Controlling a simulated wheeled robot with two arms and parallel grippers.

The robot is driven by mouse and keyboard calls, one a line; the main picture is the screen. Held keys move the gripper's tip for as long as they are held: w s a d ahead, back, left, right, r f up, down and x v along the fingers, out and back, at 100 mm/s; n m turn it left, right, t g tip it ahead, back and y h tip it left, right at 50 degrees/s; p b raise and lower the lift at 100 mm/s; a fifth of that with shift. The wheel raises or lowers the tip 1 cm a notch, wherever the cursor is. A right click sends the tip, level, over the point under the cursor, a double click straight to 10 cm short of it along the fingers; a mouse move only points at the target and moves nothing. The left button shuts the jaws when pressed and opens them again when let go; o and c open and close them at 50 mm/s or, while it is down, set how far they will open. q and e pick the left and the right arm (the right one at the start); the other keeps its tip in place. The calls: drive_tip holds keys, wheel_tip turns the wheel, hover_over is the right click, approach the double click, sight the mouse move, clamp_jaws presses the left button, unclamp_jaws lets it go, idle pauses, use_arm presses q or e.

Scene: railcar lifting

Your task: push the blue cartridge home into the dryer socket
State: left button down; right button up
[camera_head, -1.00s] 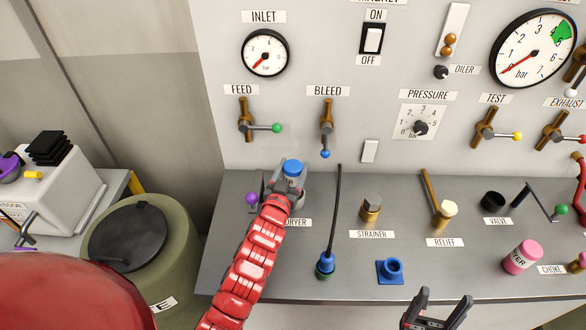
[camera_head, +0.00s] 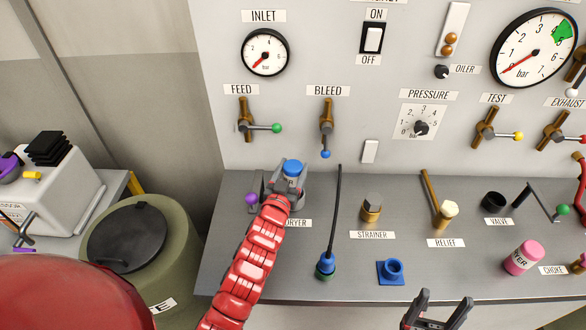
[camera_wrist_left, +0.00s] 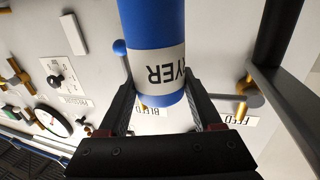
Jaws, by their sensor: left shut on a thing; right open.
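The blue cartridge (camera_head: 292,168) stands upright at the dryer socket at the left of the bench, above the DRYER label (camera_head: 298,222). In the left wrist view the cartridge (camera_wrist_left: 152,28) is blue with a white band lettered "YER". My left gripper (camera_head: 280,186) is shut on it, with one finger on each side. The dryer socket (camera_head: 299,197) shows only in part, as my red arm and gripper cover much of it; how deep the cartridge sits cannot be told. My right gripper (camera_head: 441,302) is open and empty at the bench's front edge.
A purple knob (camera_head: 251,199) is just left of my left gripper. A black hose with a blue end (camera_head: 326,262) lies to the right. A strainer fitting (camera_head: 371,207), a blue flanged piece (camera_head: 391,270) and a pink cartridge (camera_head: 521,258) stand further right. The panel wall rises behind.

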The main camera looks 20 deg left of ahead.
sight(292, 183)
use_arm(q)
drive_tip(key=shift+f+b, duration=1.8)
drive_tip(key=shift+f, duration=0.45)
unclamp_jaws()
drive_tip(key=shift+s, duration=0.1)
drive_tip(key=shift+s+f, duration=0.15)
drive_tip(key=shift+s, duration=0.25)
drive_tip(key=s, duration=1.6)
drive_tip(key=shift+s+d+r, duration=0.15)
drive_tip(key=shift+s+r, duration=0.05)
drive_tip(key=shift+s, duration=0.1)
